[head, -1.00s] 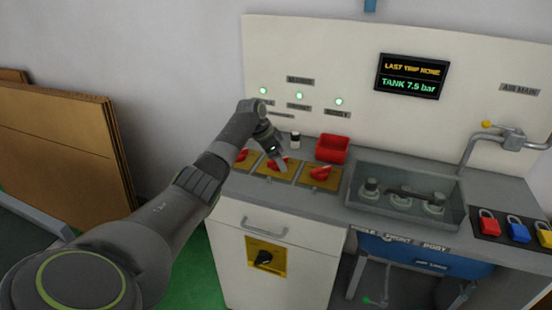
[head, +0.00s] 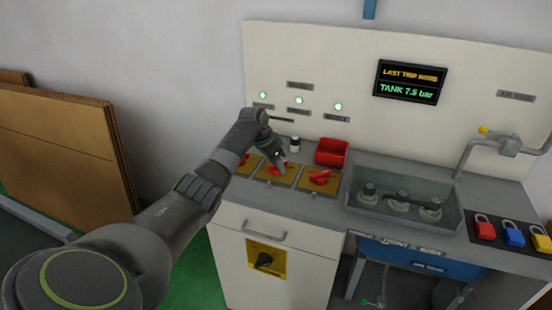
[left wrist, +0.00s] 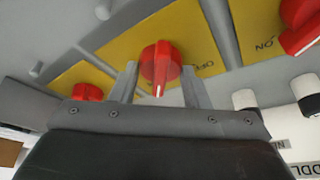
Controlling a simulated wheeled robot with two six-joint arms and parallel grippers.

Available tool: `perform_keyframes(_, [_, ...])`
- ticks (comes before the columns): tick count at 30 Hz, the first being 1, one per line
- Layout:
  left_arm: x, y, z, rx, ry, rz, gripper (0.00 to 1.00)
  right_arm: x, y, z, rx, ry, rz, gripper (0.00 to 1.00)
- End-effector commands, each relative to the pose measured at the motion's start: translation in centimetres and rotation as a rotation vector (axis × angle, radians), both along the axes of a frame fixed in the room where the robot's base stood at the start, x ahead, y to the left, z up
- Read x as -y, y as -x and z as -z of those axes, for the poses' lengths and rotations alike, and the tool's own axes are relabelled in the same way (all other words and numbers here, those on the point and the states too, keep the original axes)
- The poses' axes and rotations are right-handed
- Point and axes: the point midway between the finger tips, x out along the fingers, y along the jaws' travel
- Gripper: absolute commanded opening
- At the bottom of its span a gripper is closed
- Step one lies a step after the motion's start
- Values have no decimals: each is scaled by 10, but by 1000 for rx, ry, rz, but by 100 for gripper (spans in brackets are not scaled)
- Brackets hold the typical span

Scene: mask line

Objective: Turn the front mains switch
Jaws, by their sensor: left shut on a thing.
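Three red rotary switches on yellow plates stand in a row on the console's left worktop. My left gripper (head: 281,164) reaches down onto the middle switch (head: 272,170); the lamp label above it seems to read FRONT. In the left wrist view the red knob (left wrist: 160,62) sits between the two fingers of my left gripper (left wrist: 160,85), which is shut on it. The knob's white mark points toward the gripper's palm. An upside-down OFF label shows beside the knob on its plate. The right switch (head: 322,178) stands clear. My right gripper is out of view.
Green lamps (head: 298,100) glow on the back panel. A red bin (head: 331,152) and a small black-and-white object (head: 294,144) stand just behind the switches. A clear-sided tray (head: 356,199) and padlocks (head: 514,233) are to the right.

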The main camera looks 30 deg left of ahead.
Motion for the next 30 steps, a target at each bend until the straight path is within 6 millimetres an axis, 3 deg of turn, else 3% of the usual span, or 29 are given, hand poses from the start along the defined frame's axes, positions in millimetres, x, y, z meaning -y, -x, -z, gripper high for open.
perform_keyframes(1, [1, 0, -7, 0, 1, -33, 19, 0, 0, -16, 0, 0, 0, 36])
perform_keyframes(3, [2, 1, -8, -1, 1, -89, 19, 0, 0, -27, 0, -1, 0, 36])
perform_keyframes(15, [4, 0, -7, 1, 1, -465, 19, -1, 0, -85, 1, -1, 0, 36])
perform_keyframes(30, [7, -2, -3, 3, 0, -939, 19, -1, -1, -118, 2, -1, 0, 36])
